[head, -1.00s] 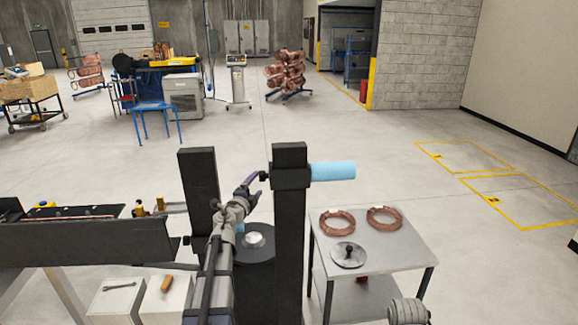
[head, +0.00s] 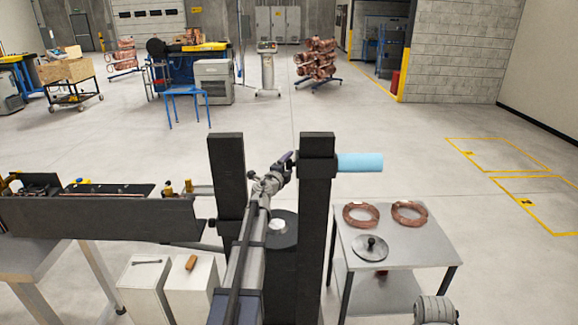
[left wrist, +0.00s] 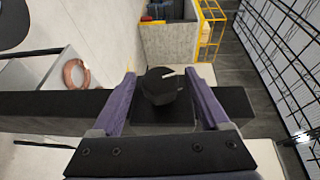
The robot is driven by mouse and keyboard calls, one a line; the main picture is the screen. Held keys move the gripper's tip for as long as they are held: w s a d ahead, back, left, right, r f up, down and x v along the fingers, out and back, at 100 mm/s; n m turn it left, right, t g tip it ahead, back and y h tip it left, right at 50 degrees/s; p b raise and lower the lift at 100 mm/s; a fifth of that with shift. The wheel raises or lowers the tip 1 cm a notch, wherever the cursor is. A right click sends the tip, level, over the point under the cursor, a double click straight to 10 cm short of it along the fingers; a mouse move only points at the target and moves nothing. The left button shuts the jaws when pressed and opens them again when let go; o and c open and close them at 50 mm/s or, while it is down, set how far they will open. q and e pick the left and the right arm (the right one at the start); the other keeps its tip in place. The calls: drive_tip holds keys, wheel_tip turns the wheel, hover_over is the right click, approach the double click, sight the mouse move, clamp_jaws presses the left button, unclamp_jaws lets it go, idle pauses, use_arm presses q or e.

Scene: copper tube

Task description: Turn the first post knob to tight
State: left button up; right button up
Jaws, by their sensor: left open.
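Two dark upright posts stand in the head view, a left post (head: 227,185) and a right post (head: 317,205). A light blue cylinder (head: 360,162) sticks out to the right from the right post's top. In the left wrist view a round black knob (left wrist: 160,88) with a white mark sits between the open fingers of my left gripper (left wrist: 160,76), one on each side. I cannot tell whether they touch it. My right gripper is out of view.
A grey table (head: 433,247) with two copper coils (head: 361,214) and a round metal disc (head: 370,248) stands right of the posts. A long dark trough (head: 100,218) runs in from the left. Two white boxes (head: 195,288) stand lower left.

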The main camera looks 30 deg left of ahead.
use_arm(q)
drive_tip(key=shift+w, duration=0.15)
clamp_jaws()
idle(0.6)
